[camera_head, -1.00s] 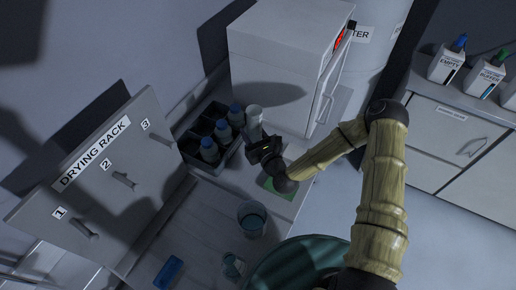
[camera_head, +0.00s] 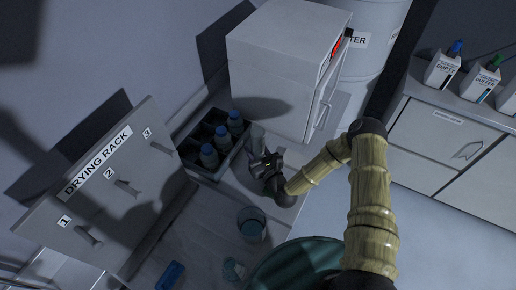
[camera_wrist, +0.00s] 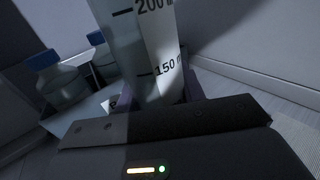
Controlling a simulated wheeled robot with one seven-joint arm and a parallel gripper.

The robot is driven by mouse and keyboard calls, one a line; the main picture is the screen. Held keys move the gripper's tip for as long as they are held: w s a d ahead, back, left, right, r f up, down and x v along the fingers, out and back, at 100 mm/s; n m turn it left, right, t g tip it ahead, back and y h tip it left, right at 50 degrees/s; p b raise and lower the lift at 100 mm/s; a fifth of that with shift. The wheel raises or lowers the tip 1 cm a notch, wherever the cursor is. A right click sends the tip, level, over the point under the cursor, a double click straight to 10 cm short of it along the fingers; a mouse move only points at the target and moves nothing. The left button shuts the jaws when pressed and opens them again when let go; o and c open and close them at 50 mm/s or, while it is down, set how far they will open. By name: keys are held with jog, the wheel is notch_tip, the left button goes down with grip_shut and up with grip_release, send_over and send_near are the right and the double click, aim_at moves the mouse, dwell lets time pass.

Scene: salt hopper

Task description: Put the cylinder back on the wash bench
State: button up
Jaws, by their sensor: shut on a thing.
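The cylinder (camera_head: 257,138) is clear, with printed marks 200 and 150 that show large in the wrist view (camera_wrist: 150,45). My gripper (camera_head: 266,166) is shut on it and holds it nearly upright over the wash bench (camera_head: 205,222), between the bottle crate and the white cabinet. The cylinder's lower end is hidden behind the gripper, so I cannot tell whether it touches the bench.
A dark crate (camera_head: 207,172) with blue-capped bottles (camera_head: 209,154) stands just left of the cylinder. A white cabinet (camera_head: 285,60) is behind. A beaker (camera_head: 251,224), a blue block (camera_head: 170,275) and a drying rack (camera_head: 115,195) are nearer. A green bin (camera_head: 300,265) is in front.

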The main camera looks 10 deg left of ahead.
jog(key=shift+s+a+f, duration=0.1)
jog(key=shift+s+a, duration=0.15)
jog(key=shift+a, duration=0.1)
jog(key=o, duration=1.1)
jog(key=shift+s+a, duration=0.1)
jog(key=shift+a, duration=0.05)
jog(key=shift+d, duration=0.25)
jog(key=shift+s+d+b, duration=0.25)
jog(key=shift+b, duration=0.05)
jog(key=b+v, duration=0.4)
jog(key=v, duration=0.6)
jog(key=shift+s+d+b, duration=0.1)
jog(key=shift+d+b, duration=0.05)
jog(key=shift+b, duration=0.2)
jog(key=shift+s+d, duration=0.1)
jog(key=shift+s, duration=0.3)
jog(key=shift+d, duration=0.1)
jog(key=shift+w, duration=0.1)
